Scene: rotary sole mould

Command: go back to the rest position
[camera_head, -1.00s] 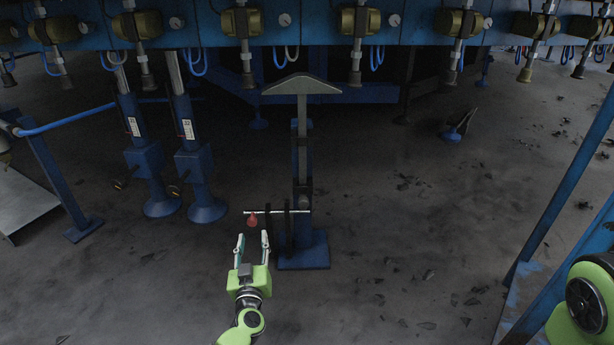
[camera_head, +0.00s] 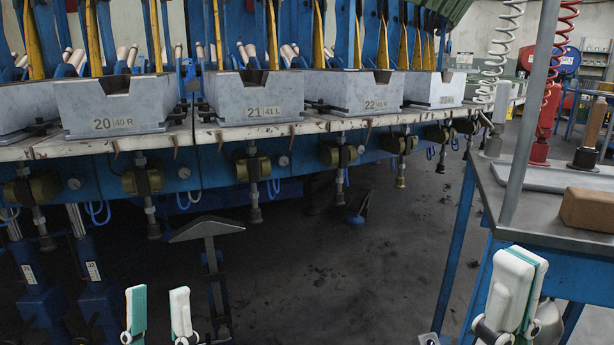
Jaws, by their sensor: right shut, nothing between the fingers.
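My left gripper (camera_head: 159,302) is at the bottom left of the head view. Its two fingers stand upright and well apart, with nothing visible between them. The rest of that arm is cut off by the lower edge. My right gripper (camera_head: 519,280) is at the lower right, beside the workbench (camera_head: 482,190). Its fingers are together and hold nothing. Both grippers are below the row of moulds.
Grey moulds marked 20 (camera_head: 112,108), 21 (camera_head: 254,97) and 22 (camera_head: 362,92) sit along the rotary machine's edge. A dark stand with a wedge-shaped top (camera_head: 207,229) is near my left gripper. A brown block (camera_head: 588,209) lies on the bench. The middle floor is open.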

